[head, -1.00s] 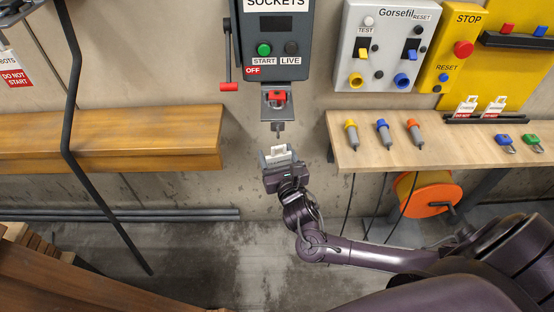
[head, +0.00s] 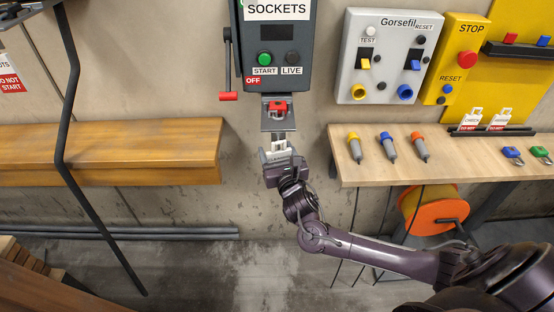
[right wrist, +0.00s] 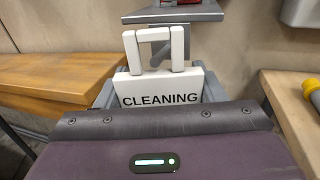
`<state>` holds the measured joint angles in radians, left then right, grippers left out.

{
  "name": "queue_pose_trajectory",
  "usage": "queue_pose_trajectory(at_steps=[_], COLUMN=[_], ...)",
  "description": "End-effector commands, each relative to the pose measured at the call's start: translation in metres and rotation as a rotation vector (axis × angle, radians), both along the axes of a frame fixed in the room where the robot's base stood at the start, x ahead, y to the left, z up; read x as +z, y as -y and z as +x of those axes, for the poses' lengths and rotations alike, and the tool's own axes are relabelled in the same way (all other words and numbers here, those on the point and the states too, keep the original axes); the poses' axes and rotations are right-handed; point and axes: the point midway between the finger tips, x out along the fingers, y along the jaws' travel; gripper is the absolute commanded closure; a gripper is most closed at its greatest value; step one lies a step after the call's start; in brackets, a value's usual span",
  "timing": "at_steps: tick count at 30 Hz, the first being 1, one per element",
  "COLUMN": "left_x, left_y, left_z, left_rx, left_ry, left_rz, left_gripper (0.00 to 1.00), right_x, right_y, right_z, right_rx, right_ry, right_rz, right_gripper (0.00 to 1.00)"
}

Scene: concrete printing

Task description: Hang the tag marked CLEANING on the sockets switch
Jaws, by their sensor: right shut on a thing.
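The white CLEANING tag (right wrist: 161,92) is in my right gripper (head: 279,158), which is shut on it. The tag stands upright, with its square white hook loop at the top, just below the grey bracket under the switch box. In the right wrist view the loop lies in front of the bracket plate (right wrist: 172,15); I cannot tell whether they touch. The SOCKETS switch box (head: 275,45) has a side lever with a red handle (head: 228,96) beside an OFF label. A red padlock (head: 277,108) sits on the bracket (head: 266,125). My left gripper is not in view.
A wooden shelf on the right (head: 350,170) holds yellow, blue and orange plugs (head: 388,146) and blue and green padlocks. Two other tags (head: 500,121) stand in a black rack. A thick wooden beam (head: 110,152) is at left, with a dark bent bar in front.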

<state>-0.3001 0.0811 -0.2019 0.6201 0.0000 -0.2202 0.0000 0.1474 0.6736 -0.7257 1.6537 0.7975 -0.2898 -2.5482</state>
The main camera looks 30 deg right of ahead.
Motion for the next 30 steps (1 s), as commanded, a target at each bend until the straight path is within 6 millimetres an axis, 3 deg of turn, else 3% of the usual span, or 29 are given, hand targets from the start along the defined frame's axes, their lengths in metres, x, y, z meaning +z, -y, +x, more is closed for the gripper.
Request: queue_pose_trajectory(at_steps=[15, 30], left_x=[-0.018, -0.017], left_y=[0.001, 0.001], left_z=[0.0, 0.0], left_rx=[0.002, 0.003], left_ry=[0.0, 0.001], left_rz=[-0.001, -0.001], left_gripper=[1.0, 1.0], right_x=[-0.009, -0.012], right_y=[0.012, 0.013], right_z=[0.024, 0.026], right_rx=[-0.001, 0.0], right_ry=[0.001, 0.0], right_rz=[0.0, 0.0], right_gripper=[0.59, 0.59])
